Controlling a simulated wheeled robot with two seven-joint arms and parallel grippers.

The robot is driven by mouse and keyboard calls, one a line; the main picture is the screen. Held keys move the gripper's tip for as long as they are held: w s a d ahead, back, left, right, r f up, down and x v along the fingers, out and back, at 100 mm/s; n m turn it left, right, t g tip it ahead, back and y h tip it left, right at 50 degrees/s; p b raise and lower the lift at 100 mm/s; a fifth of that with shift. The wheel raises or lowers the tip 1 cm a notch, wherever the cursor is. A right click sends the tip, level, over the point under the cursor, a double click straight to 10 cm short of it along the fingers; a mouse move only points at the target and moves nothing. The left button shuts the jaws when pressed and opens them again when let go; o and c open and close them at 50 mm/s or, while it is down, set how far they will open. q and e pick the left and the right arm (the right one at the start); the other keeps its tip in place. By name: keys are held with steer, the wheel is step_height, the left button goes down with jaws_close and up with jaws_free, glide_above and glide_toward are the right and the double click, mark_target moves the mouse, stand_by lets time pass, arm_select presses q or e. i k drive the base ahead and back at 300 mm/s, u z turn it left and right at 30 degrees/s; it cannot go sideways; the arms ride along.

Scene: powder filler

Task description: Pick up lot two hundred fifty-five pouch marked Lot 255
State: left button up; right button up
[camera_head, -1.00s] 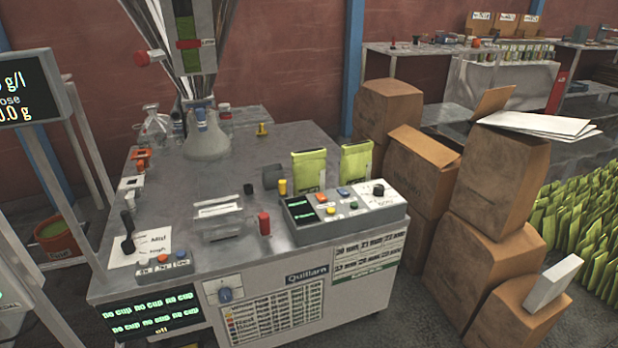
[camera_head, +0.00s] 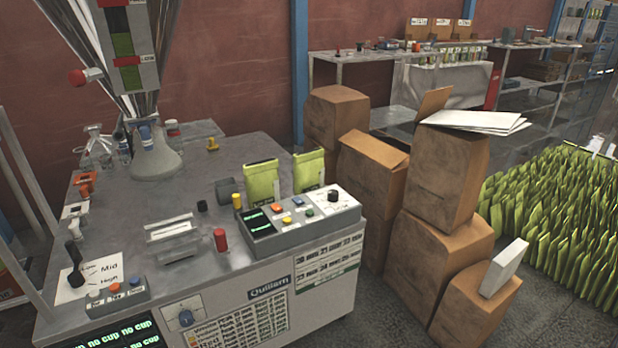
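Two green pouches stand on the machine's metal top, behind the grey control box: a left pouch (camera_head: 262,181) and a right pouch (camera_head: 309,170). Their lot markings are too small to read, so I cannot tell whether either is Lot 255. Many more green pouches (camera_head: 560,215) stand upright in dense rows on the right, also with no readable lot numbers. Neither of my grippers shows in the head view.
The filler machine (camera_head: 318,292) with its control box (camera_head: 300,222) fills the left and centre. Stacked brown boxes (camera_head: 440,180) stand between it and the pouch rows. A white block (camera_head: 503,267) leans on the lowest box. Shelves (camera_head: 345,70) line the back wall.

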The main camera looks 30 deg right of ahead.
mark_target(261, 183)
steer(key=z, duration=1.75)
steer(key=i, duration=1.85)
steer(key=u, duration=1.2)
